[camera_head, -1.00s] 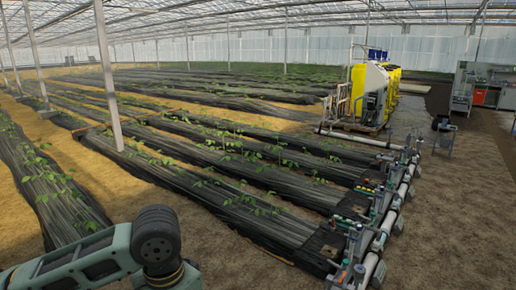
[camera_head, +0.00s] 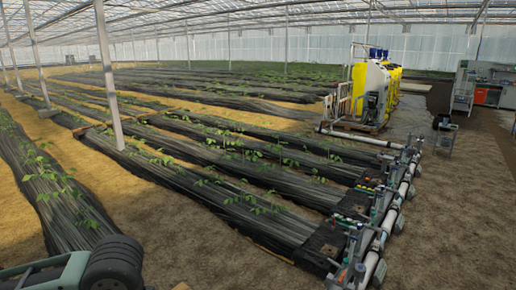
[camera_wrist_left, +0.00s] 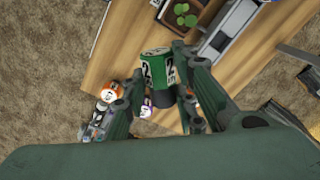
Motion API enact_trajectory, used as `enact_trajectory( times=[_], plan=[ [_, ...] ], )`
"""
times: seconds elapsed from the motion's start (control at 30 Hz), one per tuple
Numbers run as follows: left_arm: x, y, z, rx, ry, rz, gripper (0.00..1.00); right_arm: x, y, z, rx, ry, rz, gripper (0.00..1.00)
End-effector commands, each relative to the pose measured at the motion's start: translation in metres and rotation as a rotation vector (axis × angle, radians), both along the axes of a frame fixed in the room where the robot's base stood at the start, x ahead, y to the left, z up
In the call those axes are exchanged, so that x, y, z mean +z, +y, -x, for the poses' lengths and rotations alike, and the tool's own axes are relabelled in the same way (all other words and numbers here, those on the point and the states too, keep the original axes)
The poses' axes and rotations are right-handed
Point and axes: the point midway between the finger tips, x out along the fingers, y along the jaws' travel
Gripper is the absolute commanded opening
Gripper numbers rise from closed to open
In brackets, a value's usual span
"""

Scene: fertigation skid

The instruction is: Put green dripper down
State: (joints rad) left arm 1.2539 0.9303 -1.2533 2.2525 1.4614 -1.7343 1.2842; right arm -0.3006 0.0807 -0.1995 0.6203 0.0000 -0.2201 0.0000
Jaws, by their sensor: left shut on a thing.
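The green dripper (camera_wrist_left: 156,66) is a green block with white labels marked "2" and a dark lower part. It shows in the left wrist view between the fingers of my left gripper (camera_wrist_left: 162,82), which is shut on it. Below the dripper is a wooden surface (camera_wrist_left: 125,42). I cannot tell whether the dripper touches that surface. In the head view only a part of my left arm shows at the bottom left; the gripper and the dripper are out of that view. My right gripper is in neither view.
An orange-and-white round thing (camera_wrist_left: 109,92) and a smaller purple-and-white one (camera_wrist_left: 147,106) lie near the left finger. A dark-edged tray (camera_wrist_left: 187,17) with green round pieces is at the top. Crop rows (camera_head: 230,185) and white piping (camera_head: 385,228) lie ahead.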

Motion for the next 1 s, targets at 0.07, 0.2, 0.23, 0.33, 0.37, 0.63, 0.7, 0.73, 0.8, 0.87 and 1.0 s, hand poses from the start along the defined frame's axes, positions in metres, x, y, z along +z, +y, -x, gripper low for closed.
enact_trajectory(
  times=[0.07,0.2,0.23,0.33,0.37,0.63,0.7,0.73,0.8,0.87,1.0],
  plan=[
    [-0.001,-0.001,0.000,0.000,0.002,0.002,0.08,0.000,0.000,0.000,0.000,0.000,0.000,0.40],
    [0.000,0.000,0.000,0.000,0.000,0.001,0.08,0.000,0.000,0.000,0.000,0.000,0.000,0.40],
    [0.000,0.000,0.000,0.000,0.000,0.001,0.08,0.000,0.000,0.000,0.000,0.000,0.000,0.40],
    [-0.002,-0.002,-0.003,0.011,0.001,0.001,0.08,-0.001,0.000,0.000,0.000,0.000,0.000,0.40],
    [-0.004,-0.004,-0.005,0.021,0.001,0.001,0.08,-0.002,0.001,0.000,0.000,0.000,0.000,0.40],
    [-0.038,-0.059,-0.050,0.285,0.009,0.005,0.08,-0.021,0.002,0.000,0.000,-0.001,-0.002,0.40],
    [-0.049,-0.081,-0.063,0.389,0.009,0.004,0.08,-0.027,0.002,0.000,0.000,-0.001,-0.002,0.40],
    [-0.054,-0.090,-0.067,0.434,0.009,0.005,0.08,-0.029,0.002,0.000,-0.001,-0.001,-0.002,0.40],
    [-0.064,-0.110,-0.075,0.537,0.010,0.003,0.08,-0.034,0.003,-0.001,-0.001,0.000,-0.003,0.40],
    [-0.073,-0.126,-0.079,0.620,0.009,0.001,0.08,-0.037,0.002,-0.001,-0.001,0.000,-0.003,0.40],
    [-0.087,-0.156,-0.084,0.773,0.006,0.000,0.08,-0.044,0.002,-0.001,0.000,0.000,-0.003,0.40]
  ],
)
